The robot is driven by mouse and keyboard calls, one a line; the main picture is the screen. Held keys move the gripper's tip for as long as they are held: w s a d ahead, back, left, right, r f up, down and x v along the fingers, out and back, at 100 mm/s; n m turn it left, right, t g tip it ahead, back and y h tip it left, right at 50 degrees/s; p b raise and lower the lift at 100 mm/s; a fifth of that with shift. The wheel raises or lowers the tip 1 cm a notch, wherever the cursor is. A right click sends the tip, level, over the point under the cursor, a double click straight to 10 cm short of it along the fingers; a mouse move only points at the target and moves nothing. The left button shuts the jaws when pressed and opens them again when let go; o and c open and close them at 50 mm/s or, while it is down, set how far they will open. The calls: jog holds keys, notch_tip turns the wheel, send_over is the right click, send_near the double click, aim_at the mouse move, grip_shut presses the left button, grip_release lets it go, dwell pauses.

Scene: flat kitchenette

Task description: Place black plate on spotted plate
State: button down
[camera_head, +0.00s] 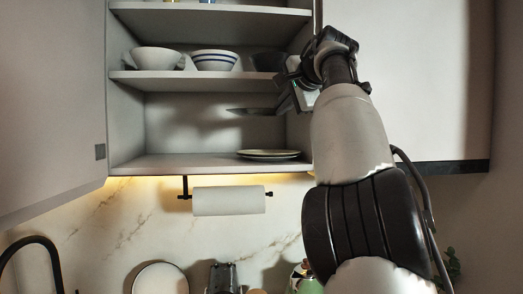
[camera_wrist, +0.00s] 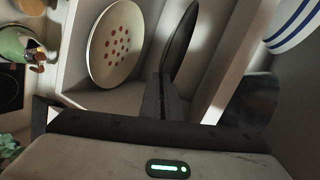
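The black plate (camera_head: 250,111) shows nearly edge-on in the head view, held level inside the open cabinet's lower compartment. My gripper (camera_head: 283,104) is at its right edge and appears shut on the rim. In the wrist view the fingers (camera_wrist: 162,97) meet the edge of the black plate (camera_wrist: 181,42). The spotted plate (camera_head: 268,154) lies flat on the cabinet's bottom shelf, below the black plate with a clear gap between them. The wrist view shows its pale face with red dots (camera_wrist: 116,42). The fingertips are partly hidden in the head view.
The middle shelf (camera_head: 135,76) is just above the black plate and holds a white bowl (camera_head: 155,58), a blue-striped bowl (camera_head: 214,60) and a dark bowl (camera_head: 268,62). The bottom shelf (camera_head: 175,163) is clear left of the spotted plate. A paper roll (camera_head: 228,201) hangs below.

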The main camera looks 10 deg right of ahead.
notch_tip(320, 180, down, 5)
jog(key=shift+s, duration=0.1)
jog(key=shift+f, duration=2.3)
jog(key=shift+f+b, duration=0.45)
jog(key=c, duration=2)
grip_release()
jog(key=shift+f, duration=0.15)
